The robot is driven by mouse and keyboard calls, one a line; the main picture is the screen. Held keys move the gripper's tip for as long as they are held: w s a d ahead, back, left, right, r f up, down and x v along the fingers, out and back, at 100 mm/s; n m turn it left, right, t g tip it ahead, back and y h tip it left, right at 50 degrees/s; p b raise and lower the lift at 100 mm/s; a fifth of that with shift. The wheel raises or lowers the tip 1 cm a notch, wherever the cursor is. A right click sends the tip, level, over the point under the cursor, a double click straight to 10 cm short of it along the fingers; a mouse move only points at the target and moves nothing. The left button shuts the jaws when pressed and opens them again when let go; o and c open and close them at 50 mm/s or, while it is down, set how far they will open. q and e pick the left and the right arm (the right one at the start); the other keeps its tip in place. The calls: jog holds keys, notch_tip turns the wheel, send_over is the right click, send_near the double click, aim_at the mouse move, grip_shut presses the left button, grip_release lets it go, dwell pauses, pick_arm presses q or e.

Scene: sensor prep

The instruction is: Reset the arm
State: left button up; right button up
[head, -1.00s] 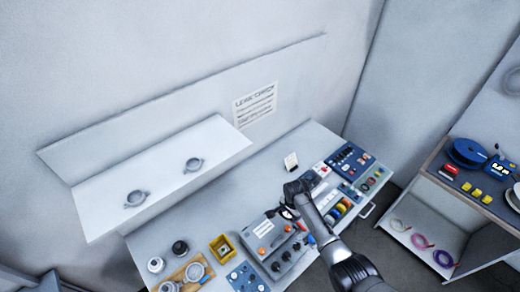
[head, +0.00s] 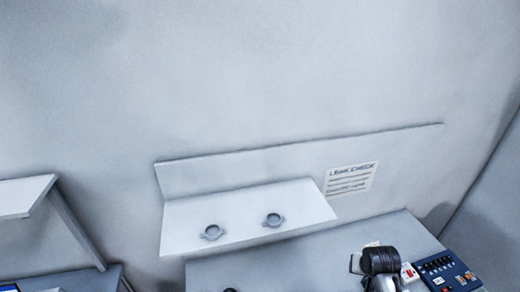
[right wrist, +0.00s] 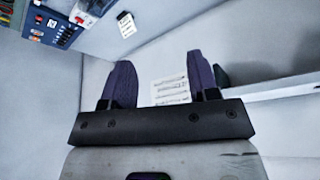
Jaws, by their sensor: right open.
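My right arm shows in the head view at the lower right, over the workbench (head: 300,258); its gripper fingers cannot be made out there. In the right wrist view my right gripper (right wrist: 160,88) has its two dark purple fingers spread apart with nothing between them. Past the fingers is the wall with the printed leak check sheet (right wrist: 171,90). The same sheet (head: 351,178) hangs on the wall in the head view. My left gripper is not in view.
A white wall shelf (head: 180,235) carries two grey ring clamps (head: 212,232) (head: 273,219). A blue panel with switches (head: 447,272) lies on the bench at right. Another shelf (head: 25,196) is at far left. The wall above is clear.

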notch_tip(320, 180, up, 7)
jog(key=s+a+n+t, duration=0.2)
jog(key=s+a, duration=0.1)
jog(key=s+a+r+n+t, duration=0.2)
jog(key=s+a, duration=0.2)
jog(key=s, duration=0.7)
jog(key=s+a+f+g, duration=0.1)
jog(key=s+f, duration=0.3)
jog(key=s, duration=0.4)
jog(key=s+a+f+g+y, duration=0.1)
jog(key=s+f, duration=0.3)
jog(key=s, duration=0.4)
jog(key=s+a+f+g, duration=0.1)
jog(key=s+f+g, duration=0.2)
jog(key=s, duration=0.6)
jog(key=shift+a+f+n, duration=0.4)
jog(key=shift+f, duration=0.55)
